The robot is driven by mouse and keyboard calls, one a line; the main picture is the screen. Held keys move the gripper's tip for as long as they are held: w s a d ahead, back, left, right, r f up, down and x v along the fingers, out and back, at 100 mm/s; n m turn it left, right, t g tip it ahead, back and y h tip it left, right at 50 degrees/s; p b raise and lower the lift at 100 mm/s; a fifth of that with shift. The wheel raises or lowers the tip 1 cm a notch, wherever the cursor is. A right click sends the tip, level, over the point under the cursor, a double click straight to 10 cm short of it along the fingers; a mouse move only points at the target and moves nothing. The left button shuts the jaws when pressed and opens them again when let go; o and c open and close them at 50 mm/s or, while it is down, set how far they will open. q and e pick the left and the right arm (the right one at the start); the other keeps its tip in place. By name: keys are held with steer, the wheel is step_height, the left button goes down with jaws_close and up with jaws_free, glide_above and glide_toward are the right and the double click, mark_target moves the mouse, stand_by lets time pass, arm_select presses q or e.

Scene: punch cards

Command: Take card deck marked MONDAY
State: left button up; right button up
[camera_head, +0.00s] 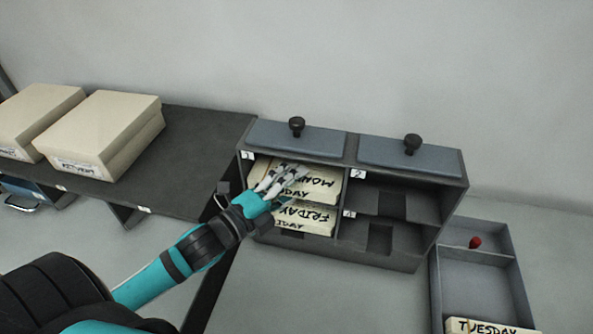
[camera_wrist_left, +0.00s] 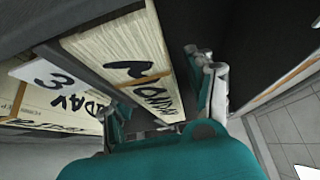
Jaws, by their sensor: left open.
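The MONDAY card deck (camera_head: 318,184) lies in the upper left compartment of the grey cabinet (camera_head: 392,260). Its cream top with black lettering also fills the upper middle of the left wrist view (camera_wrist_left: 112,45). My left gripper (camera_head: 288,178) is open at the front of that compartment, its fingers over the near left part of the deck and hiding some of the lettering. In the wrist view the fingers are near the deck's end; I cannot tell whether they touch it. The FRIDAY deck (camera_head: 310,216) lies in the compartment below. My right gripper is not in view.
Two grey lids with black knobs (camera_head: 297,126) top the cabinet; its right compartments look empty. A grey tray (camera_head: 478,281) at right holds a TUESDAY deck (camera_head: 490,327) and a red knob (camera_head: 475,242). Cream boxes (camera_head: 108,130) stand on the dark table (camera_head: 190,150) at left.

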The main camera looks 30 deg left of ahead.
arm_select(q)
steer(key=shift+w+d, duration=0.2)
steer(key=shift+w, duration=0.45)
jaws_close()
